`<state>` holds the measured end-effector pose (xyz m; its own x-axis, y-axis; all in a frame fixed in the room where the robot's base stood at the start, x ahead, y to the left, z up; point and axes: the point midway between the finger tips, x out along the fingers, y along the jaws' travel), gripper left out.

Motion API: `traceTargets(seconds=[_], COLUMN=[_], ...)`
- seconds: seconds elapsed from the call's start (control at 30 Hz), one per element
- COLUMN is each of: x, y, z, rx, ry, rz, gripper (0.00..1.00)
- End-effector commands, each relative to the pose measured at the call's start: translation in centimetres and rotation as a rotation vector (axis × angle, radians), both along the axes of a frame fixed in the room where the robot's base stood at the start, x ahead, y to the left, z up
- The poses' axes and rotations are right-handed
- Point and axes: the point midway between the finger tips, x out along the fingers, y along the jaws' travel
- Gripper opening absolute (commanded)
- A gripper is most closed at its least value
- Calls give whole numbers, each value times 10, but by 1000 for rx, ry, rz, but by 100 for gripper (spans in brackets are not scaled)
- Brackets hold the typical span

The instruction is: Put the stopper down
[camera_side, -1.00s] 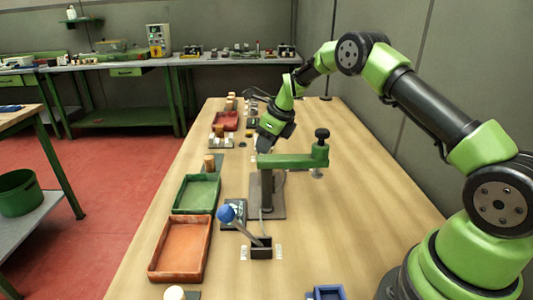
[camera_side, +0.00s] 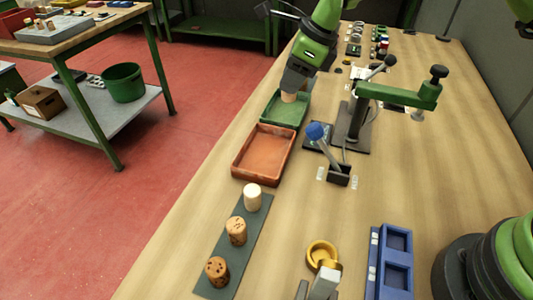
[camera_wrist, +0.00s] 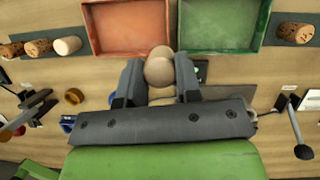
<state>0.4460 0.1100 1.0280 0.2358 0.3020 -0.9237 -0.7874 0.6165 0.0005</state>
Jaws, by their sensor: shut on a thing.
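My gripper (camera_side: 291,88) points down over the near part of the green tray (camera_side: 270,110). It is shut on a pale tan stopper (camera_side: 289,97), which shows below the jaws. In the wrist view the stopper (camera_wrist: 159,70) sits between my two grey fingers (camera_wrist: 159,80). There, the orange tray (camera_wrist: 98,43) lies ahead to the left and the green tray (camera_wrist: 258,44) ahead to the right. I cannot tell how high the stopper is above the tray. The orange tray (camera_side: 238,165) looks empty in the side view.
Three corks, pale (camera_side: 252,197), speckled (camera_side: 236,231) and dark-speckled (camera_side: 217,270), stand on a dark strip. A blue-knobbed lever (camera_side: 330,153) and a green clamp arm (camera_side: 395,95) stand right of the trays. A blue holder (camera_side: 397,275) lies nearer.

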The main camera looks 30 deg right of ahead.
Motion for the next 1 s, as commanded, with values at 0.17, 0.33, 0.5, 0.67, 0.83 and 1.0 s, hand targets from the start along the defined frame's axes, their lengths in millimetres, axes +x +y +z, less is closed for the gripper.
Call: traceTargets(seconds=[0.17, 0.33, 0.5, 0.67, 0.83, 1.0], x=[-21, -28, -29, -28, -28, -28], y=[52, 67, 67, 67, 66, 66], z=[-8, -22, -56, -73, -98, -111], rx=[-1, -2, -3, -3, -3, -4], ry=[1, 3, 5, 1, 3, 0], rz=[148, 193, 194, 193, 192, 191], gripper=[10, 10, 10, 10, 10, 10])
